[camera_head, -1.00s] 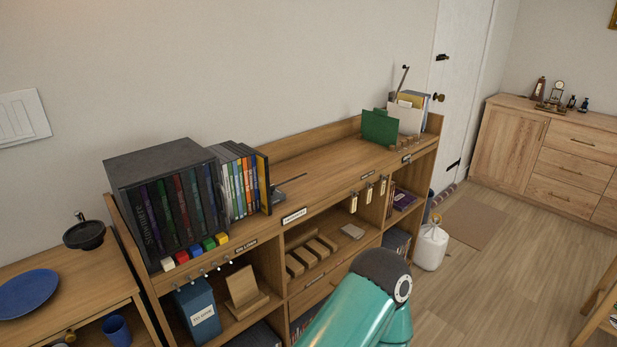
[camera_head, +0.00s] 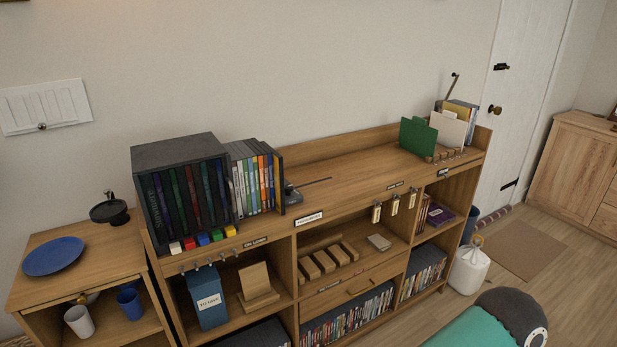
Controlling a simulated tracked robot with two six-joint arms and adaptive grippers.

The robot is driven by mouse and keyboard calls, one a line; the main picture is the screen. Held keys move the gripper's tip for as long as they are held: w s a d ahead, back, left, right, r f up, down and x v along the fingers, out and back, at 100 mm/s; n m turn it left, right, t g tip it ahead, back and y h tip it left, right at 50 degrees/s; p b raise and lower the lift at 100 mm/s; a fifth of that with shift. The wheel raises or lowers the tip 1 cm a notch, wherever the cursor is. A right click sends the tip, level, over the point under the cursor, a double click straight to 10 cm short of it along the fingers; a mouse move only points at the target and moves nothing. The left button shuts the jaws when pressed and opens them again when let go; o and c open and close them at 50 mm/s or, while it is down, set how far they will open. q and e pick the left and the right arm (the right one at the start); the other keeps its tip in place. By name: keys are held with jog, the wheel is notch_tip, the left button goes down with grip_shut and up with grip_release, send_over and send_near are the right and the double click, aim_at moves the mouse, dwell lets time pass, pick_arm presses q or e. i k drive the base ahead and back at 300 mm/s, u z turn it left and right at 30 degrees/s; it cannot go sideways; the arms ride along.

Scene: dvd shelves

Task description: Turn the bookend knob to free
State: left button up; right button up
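The bookend (camera_head: 279,182) is a dark upright plate at the right end of the row of DVD cases (camera_head: 253,178) on the shelf top. A small dark piece, seemingly its knob (camera_head: 292,194), sits low at its right side, at the start of a thin slot (camera_head: 310,184) in the wood. Its exact setting is too small to tell. Neither gripper is in view.
A dark box of cases (camera_head: 181,190) stands left of the row, with coloured blocks (camera_head: 203,239) before it. A green folder (camera_head: 418,138) and papers stand at the right end. The shelf top (camera_head: 352,166) between is clear. A side table (camera_head: 105,258) holds a blue plate (camera_head: 53,256).

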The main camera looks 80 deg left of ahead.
aim_at(288, 188)
jog(key=z, duration=0.2)
jog(key=i, duration=0.6)
jog(key=u, duration=3.65)
jog(key=i, duration=1.1)
jog(key=z, duration=0.1)
